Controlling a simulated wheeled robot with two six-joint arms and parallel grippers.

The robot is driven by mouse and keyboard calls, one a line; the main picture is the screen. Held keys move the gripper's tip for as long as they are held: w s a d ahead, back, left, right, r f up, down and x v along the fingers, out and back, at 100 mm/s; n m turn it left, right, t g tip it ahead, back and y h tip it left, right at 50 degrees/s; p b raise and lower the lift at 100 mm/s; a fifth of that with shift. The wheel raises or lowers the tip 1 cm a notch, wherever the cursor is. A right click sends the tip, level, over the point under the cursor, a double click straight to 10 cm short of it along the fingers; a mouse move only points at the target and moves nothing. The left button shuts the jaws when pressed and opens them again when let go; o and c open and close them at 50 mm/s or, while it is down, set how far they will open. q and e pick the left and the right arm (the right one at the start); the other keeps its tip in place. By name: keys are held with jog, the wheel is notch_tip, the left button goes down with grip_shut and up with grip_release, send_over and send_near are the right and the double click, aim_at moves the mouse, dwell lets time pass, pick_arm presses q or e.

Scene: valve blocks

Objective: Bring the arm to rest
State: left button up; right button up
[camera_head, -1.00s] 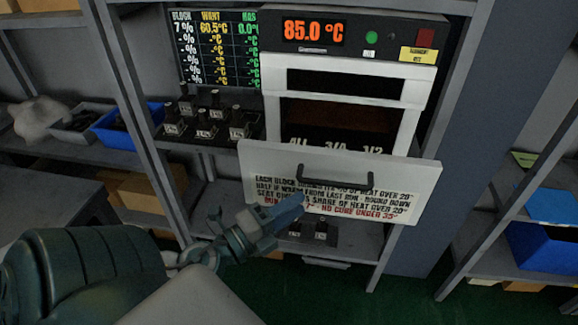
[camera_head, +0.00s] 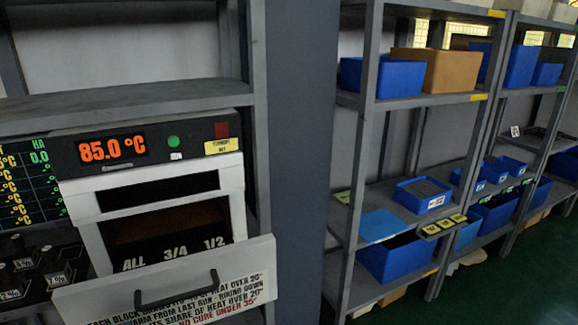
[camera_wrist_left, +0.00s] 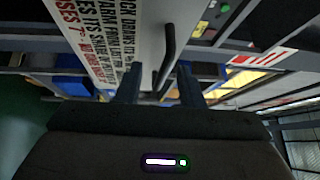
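My left gripper (camera_wrist_left: 160,88) shows only in the left wrist view, its two dark fingers apart. A dark bar handle (camera_wrist_left: 168,42) on a white lettered panel (camera_wrist_left: 118,28) appears just beyond the fingertips. Its lower end lines up with the gap between them, and I cannot tell whether they touch. In the head view the oven (camera_head: 85,205) reads 85.0 °C with a green light. Its white front panel (camera_head: 245,275) hangs open and tilted outward, with the black handle (camera_head: 176,290) on it. Neither of my arms shows in the head view now.
Dark valve blocks (camera_head: 60,272) stand on the shelf left of the oven, under a black readout board (camera_head: 30,190). A grey post (camera_head: 300,160) is right of the oven. Racks with blue bins (camera_head: 395,260) and a brown box (camera_head: 435,70) stand further right. Green floor shows at lower right.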

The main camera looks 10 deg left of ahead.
pick_arm(q)
jog(key=s+a+f+n+g+y, duration=0.2)
jog(key=a+f+n+g+y, duration=0.15)
jog(key=f+n, duration=0.3)
jog(key=s+a+f+n+g+y, duration=0.2)
jog(key=a+f+n+g+y, duration=0.15)
jog(key=f+n+g, duration=0.35)
jog(key=s+d+f+n+g+h, duration=0.2)
jog(key=s+d+f+g+h, duration=0.1)
jog(key=d+f, duration=0.25)
jog(key=s+d+f+n+g+h, duration=0.2)
jog(key=s+d+f, duration=0.2)
jog(key=d, duration=0.3)
jog(key=a+f+g, duration=0.2)
jog(key=a+f, duration=0.1)
jog(key=f, duration=2.3)
jog(key=s+a+f, duration=0.1)
jog(key=s+f, duration=1.6)
jog(key=f, duration=0.4)
jog(key=shift+a+f, duration=0.35)
jog(key=shift+a, duration=0.05)
